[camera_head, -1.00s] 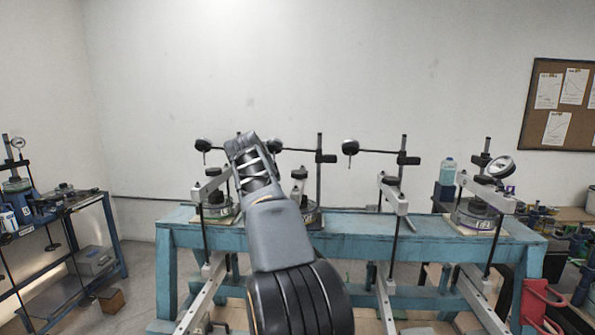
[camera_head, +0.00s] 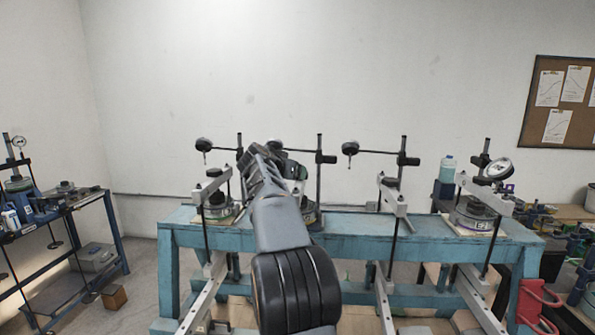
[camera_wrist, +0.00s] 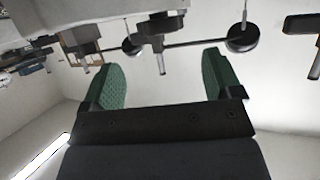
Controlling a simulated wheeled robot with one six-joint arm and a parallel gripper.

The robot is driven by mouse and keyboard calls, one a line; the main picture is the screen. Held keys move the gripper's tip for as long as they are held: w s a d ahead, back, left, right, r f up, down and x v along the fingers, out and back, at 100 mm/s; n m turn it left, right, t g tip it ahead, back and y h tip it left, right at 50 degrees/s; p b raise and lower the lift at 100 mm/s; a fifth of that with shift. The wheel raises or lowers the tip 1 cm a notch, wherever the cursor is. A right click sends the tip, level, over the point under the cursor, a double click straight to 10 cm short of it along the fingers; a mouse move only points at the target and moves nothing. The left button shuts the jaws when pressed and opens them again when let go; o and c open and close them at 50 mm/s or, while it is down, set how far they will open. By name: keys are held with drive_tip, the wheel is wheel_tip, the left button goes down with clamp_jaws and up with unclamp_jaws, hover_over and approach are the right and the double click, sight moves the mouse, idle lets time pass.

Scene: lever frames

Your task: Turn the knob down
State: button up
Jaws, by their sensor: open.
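My arm reaches over the blue bench in the head view, and my gripper (camera_head: 283,158) is at its far end, in front of the middle stands. The wrist view looks upside down; there my gripper (camera_wrist: 160,73) is open, with two green-padded fingers apart and nothing between them. A similar black clamp (camera_head: 325,158) shows right of my gripper in the head view.
The blue bench (camera_head: 360,245) carries several posts with dial gauges, one gauge (camera_head: 350,148) right of my arm, and grey lever beams (camera_head: 393,196). A labelled round device (camera_head: 474,218) stands at the right end. A side table (camera_head: 70,262) is at left.

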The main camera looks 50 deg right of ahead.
drive_tip(key=p+x, duration=0.2)
drive_tip(key=x, duration=0.5)
drive_tip(key=shift+d, duration=0.2)
